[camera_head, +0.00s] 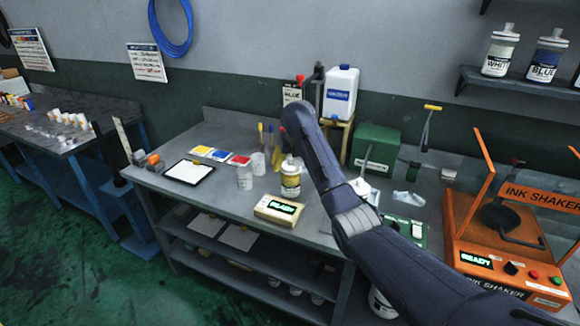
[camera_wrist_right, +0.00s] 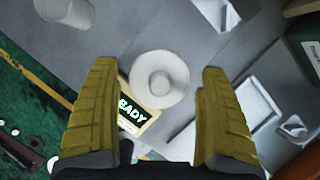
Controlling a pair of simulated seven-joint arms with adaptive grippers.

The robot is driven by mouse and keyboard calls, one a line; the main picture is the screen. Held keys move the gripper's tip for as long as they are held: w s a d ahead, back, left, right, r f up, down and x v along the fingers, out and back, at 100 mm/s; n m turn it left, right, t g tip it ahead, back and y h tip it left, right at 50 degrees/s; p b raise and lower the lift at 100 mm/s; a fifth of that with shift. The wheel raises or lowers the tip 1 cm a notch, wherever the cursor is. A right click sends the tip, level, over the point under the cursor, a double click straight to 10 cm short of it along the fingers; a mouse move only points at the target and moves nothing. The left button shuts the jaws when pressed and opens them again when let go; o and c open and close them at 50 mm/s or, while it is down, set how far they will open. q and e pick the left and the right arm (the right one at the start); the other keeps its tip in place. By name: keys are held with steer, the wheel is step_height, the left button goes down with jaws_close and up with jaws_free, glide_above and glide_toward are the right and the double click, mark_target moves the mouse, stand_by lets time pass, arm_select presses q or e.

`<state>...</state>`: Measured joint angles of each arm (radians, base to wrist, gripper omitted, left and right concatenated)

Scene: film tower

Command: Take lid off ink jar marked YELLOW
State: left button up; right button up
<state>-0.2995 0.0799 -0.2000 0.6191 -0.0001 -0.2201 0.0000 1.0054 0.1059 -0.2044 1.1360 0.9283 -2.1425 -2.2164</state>
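The ink jar (camera_head: 290,183) has a yellow band and a pale lid (camera_head: 291,163); its lettering is too small to read. It stands upright on the bench, by a small box with a lit READY display (camera_head: 280,210). In the right wrist view the round pale lid (camera_wrist_right: 160,79) shows from above, on the jar. My right gripper (camera_wrist_right: 158,72) is open, with one yellow finger on each side of the lid and visible gaps. In the head view my right arm hides most of that gripper. My left gripper is in neither view.
A pale cup (camera_head: 258,163) and a clear jar (camera_head: 245,178) stand left of the ink jar. Colour cards and a clipboard (camera_head: 190,172) lie farther left. A green box (camera_head: 376,150) and the orange ink shaker (camera_head: 505,240) stand to the right.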

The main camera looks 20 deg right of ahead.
steer(key=c, duration=1)
steer(key=shift+r, duration=0.1)
